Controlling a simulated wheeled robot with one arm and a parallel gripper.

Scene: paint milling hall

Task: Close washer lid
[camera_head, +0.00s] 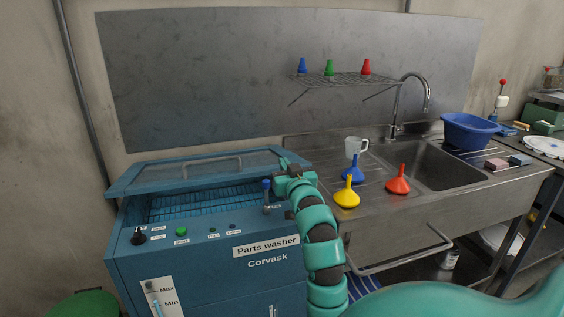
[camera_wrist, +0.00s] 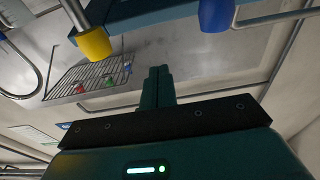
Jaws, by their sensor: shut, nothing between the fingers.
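The blue parts washer (camera_head: 205,250) stands at the left in the head view. Its lid (camera_head: 135,180), a blue frame with a metal bar handle (camera_head: 212,160), stands partly raised at the back. The wire grate (camera_head: 195,203) shows below it through the open front. My gripper (camera_head: 283,165) is at the lid's right end, above the washer's right side. Whether it touches the lid is unclear. In the wrist view, my fingers (camera_wrist: 158,74) are shut with nothing between them. A blue edge (camera_wrist: 150,12) there is possibly the lid.
A blue-tipped lever (camera_head: 267,185) stands close to my gripper. Blue, yellow and red funnels (camera_head: 398,182) and a white mug (camera_head: 355,146) stand on the sink counter to the right. A wire shelf (camera_head: 345,79) with three cones hangs above. A blue basin (camera_head: 468,130) sits farther right.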

